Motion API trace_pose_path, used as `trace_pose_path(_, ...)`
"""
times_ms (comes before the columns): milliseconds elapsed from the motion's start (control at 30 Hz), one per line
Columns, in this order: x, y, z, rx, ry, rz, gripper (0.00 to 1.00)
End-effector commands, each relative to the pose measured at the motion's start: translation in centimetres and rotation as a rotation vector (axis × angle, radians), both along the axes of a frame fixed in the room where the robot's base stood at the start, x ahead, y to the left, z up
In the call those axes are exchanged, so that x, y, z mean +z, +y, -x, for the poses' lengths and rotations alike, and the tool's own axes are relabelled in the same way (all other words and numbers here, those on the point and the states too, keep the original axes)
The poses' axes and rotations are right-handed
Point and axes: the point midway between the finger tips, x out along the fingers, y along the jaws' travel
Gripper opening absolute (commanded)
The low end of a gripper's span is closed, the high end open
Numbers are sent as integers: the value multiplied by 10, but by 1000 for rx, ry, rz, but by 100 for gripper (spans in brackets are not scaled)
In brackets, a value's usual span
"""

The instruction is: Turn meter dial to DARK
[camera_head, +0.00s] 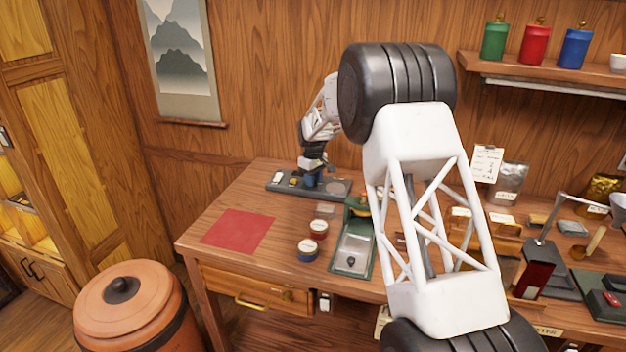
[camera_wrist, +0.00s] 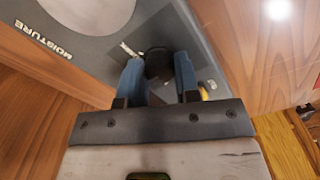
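The grey meter (camera_wrist: 95,40) carries the word MOISTURE and a large pale disc. Its round black dial (camera_wrist: 158,66) sits between the two blue fingers of my gripper (camera_wrist: 159,72) in the wrist view. The fingers flank the dial with no clear gap on either side. A small white mark lies beside the dial, too small to read; I cannot tell which setting the dial points to. In the head view the meter (camera_head: 338,187) lies at the back left of the table, and my gripper (camera_head: 312,180) is down over it, with the dial hidden.
My arm hides part of the table's middle.

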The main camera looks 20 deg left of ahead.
Motion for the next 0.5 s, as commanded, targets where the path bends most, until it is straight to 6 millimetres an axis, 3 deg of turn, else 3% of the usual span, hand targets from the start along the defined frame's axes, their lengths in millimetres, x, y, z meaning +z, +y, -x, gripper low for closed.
trace_pose_path(500,1,0,0,-82,-1,0,7)
